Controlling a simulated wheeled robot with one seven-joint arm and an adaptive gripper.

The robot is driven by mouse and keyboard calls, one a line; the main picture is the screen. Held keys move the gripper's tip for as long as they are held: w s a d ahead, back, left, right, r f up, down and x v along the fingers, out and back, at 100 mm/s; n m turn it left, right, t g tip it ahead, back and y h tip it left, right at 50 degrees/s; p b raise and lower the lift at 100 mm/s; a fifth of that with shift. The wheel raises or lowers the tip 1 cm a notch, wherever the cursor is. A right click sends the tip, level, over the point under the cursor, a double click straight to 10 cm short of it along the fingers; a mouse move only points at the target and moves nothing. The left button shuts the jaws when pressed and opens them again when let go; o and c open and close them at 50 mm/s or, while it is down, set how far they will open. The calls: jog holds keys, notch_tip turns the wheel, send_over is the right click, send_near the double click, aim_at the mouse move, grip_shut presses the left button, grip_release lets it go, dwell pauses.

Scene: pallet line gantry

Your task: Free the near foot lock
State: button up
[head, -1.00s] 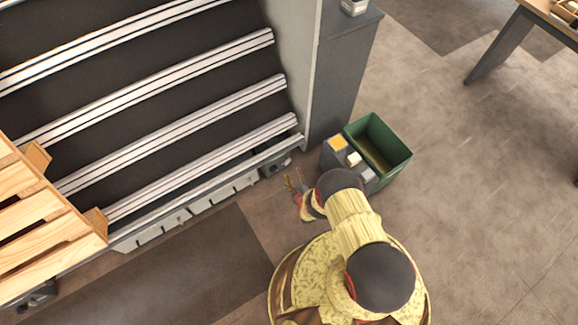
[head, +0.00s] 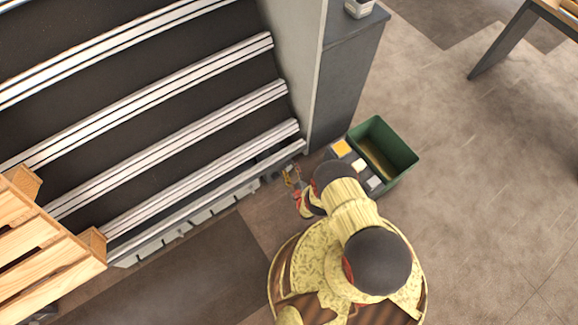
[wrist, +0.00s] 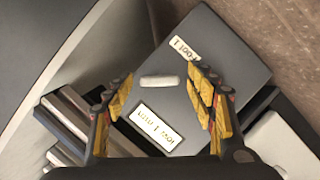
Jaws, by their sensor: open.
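The near foot lock (wrist: 208,62) shows in the wrist view as a dark grey block with a pale rounded bar (wrist: 159,82) and two white labels, whose print is upside down and hard to read. My gripper (wrist: 162,80) is open, its yellow-padded fingers on either side of the bar and the lower label. Nothing is held between them. I cannot tell whether the fingertips touch the block. In the head view my gripper (head: 292,177) is low beside the near corner of the conveyor; the lock there is small and partly hidden.
The roller conveyor (head: 190,118) and its grey end post (head: 345,75) stand close by. A green bin (head: 405,165) with small boxes beside it is right of my arm. A wooden pallet (head: 50,240) is at left. Open floor (head: 480,230) lies to the right.

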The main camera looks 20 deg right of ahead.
jog(key=c, duration=0.3)
jog(key=c, duration=0.8)
jog(key=shift+c, duration=0.3)
jog(key=shift+m, duration=0.3)
jog(key=shift+d+m+g+y, duration=0.15)
jog(key=shift+m+g+y, duration=0.35)
jog(key=shift+m+y, duration=0.65)
jog(key=shift+d+m+g+y, duration=0.1)
jog(key=shift+m+g+y, duration=0.5)
jog(key=shift+m, duration=1.05)
jog(key=o, duration=1.2)
jog(key=shift+r, duration=0.1)
jog(key=shift+c, duration=0.2)
